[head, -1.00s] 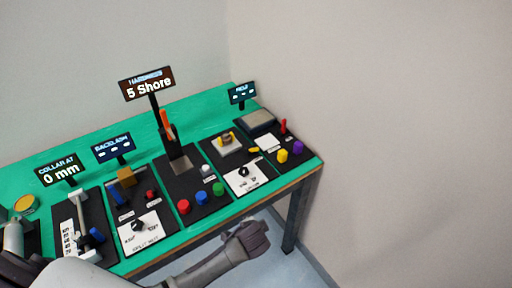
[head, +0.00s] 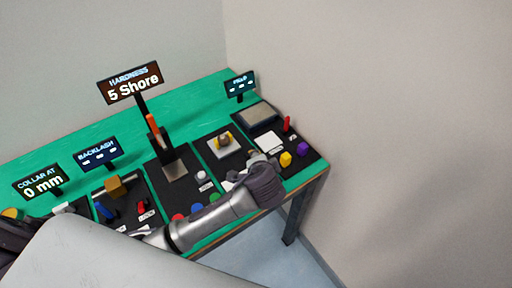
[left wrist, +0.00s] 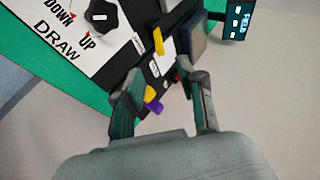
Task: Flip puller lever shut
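My left gripper (head: 259,160) is over the front of the two right-hand panels in the head view. In the left wrist view its two fingers (left wrist: 158,78) are spread apart with nothing held between them. A small yellow lever (left wrist: 158,41) lies ahead of the fingertips, beside the white "DRAW" plate (left wrist: 85,45). I cannot be sure that this is the puller lever; in the head view the gripper hides that spot. A white block with a yellow-brown part (head: 224,141) sits behind the gripper.
Yellow (head: 286,159) and purple (head: 302,148) knobs and a red upright lever (head: 287,123) stand close to the right of the gripper. The hardness display (head: 132,83) rises on a post. The FIELD display (head: 239,85) stands at the back right.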

